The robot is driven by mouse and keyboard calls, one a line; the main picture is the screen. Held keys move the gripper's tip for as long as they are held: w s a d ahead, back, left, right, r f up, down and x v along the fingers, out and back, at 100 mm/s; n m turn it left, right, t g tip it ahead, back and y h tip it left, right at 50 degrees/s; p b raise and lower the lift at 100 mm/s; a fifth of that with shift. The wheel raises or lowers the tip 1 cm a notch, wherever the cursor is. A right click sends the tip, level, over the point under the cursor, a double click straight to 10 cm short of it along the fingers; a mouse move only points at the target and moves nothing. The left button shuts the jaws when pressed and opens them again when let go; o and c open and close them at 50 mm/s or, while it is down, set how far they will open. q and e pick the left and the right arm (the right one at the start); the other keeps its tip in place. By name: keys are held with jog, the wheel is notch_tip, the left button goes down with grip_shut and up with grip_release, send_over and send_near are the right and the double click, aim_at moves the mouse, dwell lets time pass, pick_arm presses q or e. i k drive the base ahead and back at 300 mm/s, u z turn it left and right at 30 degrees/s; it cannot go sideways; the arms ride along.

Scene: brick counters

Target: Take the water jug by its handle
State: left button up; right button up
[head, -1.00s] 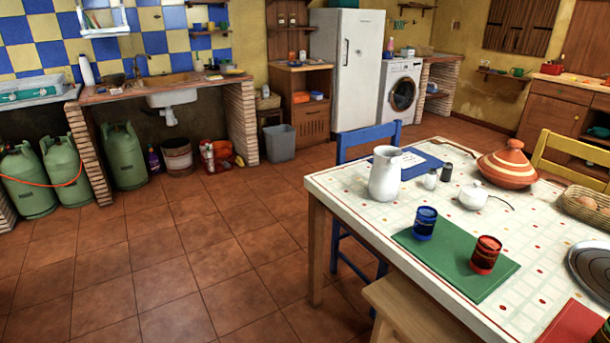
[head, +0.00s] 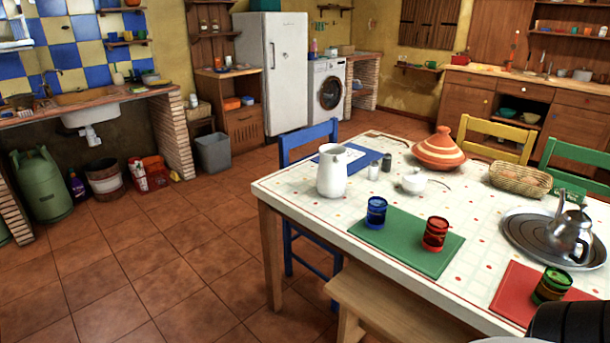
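The water jug (head: 332,174), a white pitcher, stands upright near the far left corner of the dining table (head: 285,190). Its open top faces up. I cannot make out its handle clearly from here. The jug stands just in front of a blue mat (head: 362,157). Neither gripper can be made out in the head view, and nothing touches the jug. A dark, rounded part and a pale grey part at the bottom right edge look like my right arm.
Close to the jug are a blue glass (head: 376,212) on a green mat (head: 398,250), a small white shaker (head: 373,171) and a white sugar bowl (head: 413,183). A wooden bench (head: 390,308) and a blue chair (head: 304,142) flank the table. Floor (head: 150,260) to the left is clear.

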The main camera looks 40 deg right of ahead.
aim_at(332, 173)
jog(key=i, duration=2.95)
jog(key=z, duration=2.6)
